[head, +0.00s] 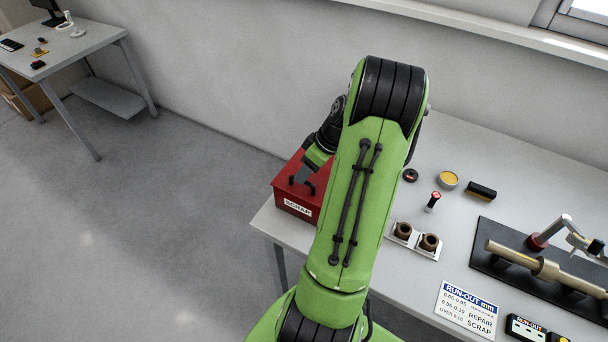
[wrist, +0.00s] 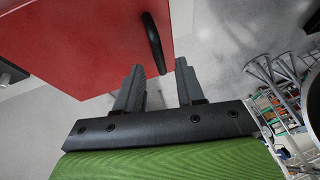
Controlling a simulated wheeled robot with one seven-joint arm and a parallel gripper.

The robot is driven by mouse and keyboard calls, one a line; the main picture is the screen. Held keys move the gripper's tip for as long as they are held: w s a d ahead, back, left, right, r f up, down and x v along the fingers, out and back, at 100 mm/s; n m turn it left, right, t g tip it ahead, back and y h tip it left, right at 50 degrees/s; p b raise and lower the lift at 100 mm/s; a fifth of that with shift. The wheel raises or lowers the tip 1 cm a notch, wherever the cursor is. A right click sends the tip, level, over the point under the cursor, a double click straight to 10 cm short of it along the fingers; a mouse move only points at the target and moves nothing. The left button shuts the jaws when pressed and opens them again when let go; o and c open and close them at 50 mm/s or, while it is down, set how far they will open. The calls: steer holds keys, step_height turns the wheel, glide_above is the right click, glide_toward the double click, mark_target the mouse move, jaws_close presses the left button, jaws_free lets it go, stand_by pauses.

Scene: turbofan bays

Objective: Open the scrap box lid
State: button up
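The red scrap box (head: 298,208) stands at the left end of the workbench, with a white SCRAP label on its front. Its lid (head: 284,180) looks shut, partly hidden behind my arm. In the wrist view the red lid (wrist: 85,45) fills the upper left, with a black bar handle (wrist: 153,43) on it. My gripper (wrist: 159,66) is open, its two fingertips apart on either side of the handle's near end in the picture. I cannot tell whether they touch it. In the head view my gripper (head: 304,177) is over the lid at the handle.
The workbench (head: 455,150) holds two brown rings on a white plate (head: 415,240), a yellow tin (head: 448,180), a brush (head: 481,190), a shaft on a black fixture (head: 545,268) and a run-out sign (head: 468,309). A separate desk (head: 75,50) stands far left; floor between is clear.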

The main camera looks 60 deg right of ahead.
steer(key=shift+x, duration=0.85)
steer(key=shift+c, duration=0.3)
jaws_close()
